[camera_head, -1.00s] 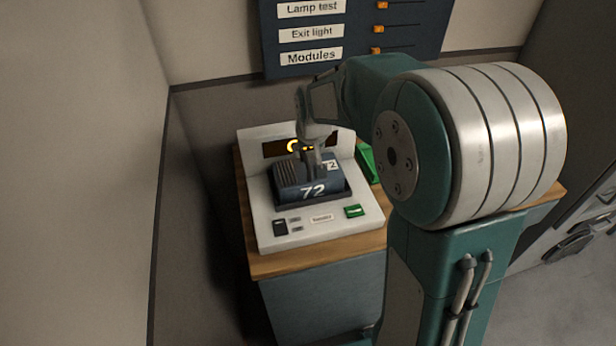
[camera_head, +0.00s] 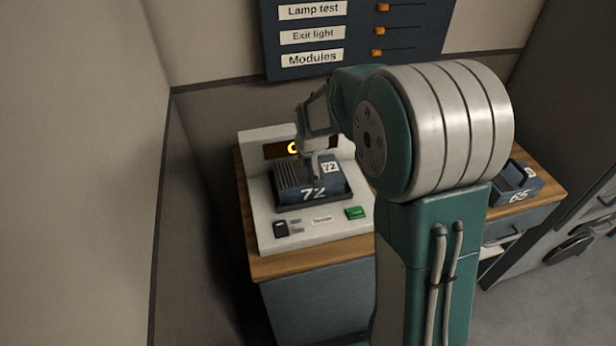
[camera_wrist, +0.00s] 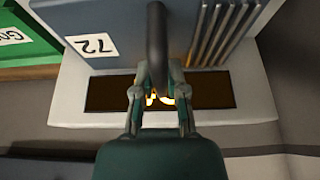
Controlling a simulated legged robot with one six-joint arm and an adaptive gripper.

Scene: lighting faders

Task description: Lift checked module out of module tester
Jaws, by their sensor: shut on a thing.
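The dark blue module marked 72 (camera_head: 308,183) sits at the dark recess of the white module tester (camera_head: 262,225), ribs to the left and a white 72 label on top. I cannot tell whether any gap has opened beneath it. My gripper (camera_head: 312,157) comes down on it from above and behind. In the wrist view, my gripper (camera_wrist: 160,92) is shut on the module's dark bar handle (camera_wrist: 156,40). The tester's display (camera_wrist: 215,90) glows yellow behind the fingers, which partly cover it.
A green tray (camera_wrist: 25,45) with partly cut-off lettering lies beside the tester. Another module marked 65 (camera_head: 516,183) stands on the wooden worktop (camera_head: 540,195) at right. A fader panel (camera_head: 355,35) hangs on the wall above. A side wall is close on the left.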

